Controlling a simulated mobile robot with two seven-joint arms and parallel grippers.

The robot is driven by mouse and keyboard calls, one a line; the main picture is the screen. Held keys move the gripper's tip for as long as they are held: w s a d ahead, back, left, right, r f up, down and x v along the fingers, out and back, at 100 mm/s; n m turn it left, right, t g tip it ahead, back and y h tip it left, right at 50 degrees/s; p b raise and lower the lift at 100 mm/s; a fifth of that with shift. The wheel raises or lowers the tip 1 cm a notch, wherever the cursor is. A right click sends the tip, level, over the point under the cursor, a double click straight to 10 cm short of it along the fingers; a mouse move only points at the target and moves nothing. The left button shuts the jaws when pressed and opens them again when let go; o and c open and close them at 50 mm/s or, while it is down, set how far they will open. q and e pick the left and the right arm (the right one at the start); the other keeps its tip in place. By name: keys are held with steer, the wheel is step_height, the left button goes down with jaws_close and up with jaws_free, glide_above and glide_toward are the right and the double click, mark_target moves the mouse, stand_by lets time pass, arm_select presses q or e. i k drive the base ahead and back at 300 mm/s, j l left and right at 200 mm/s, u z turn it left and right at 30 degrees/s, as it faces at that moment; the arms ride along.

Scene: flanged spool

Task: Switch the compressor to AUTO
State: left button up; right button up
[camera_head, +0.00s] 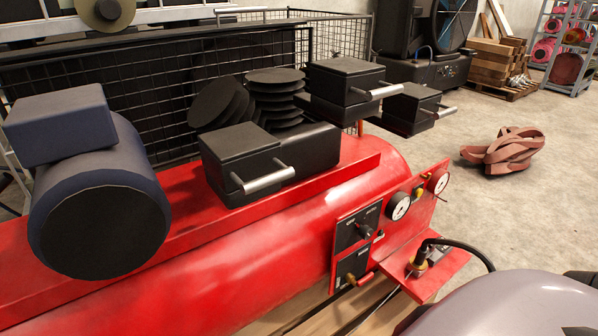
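The red compressor (240,255) lies across the view with a blue-grey motor (98,215) and a black pump (270,130) on top. On its right front side is a black switch panel (350,232) with a small dark rotary knob (365,231). The white lettering around the knob is too small to read, so I cannot tell its setting. A second black panel (346,263) with a small knob sits just below it. Neither of my grippers shows in the head view.
Two round gauges (399,206) (439,182) stand right of the panel. A red bracket (440,262) with a brass fitting and black hose (470,247) juts out below them. A smooth grey rounded shape fills the bottom right corner. Wire mesh fencing stands behind; open floor lies right.

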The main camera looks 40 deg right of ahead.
mark_target(365, 233)
steer(key=z, duration=1.3)
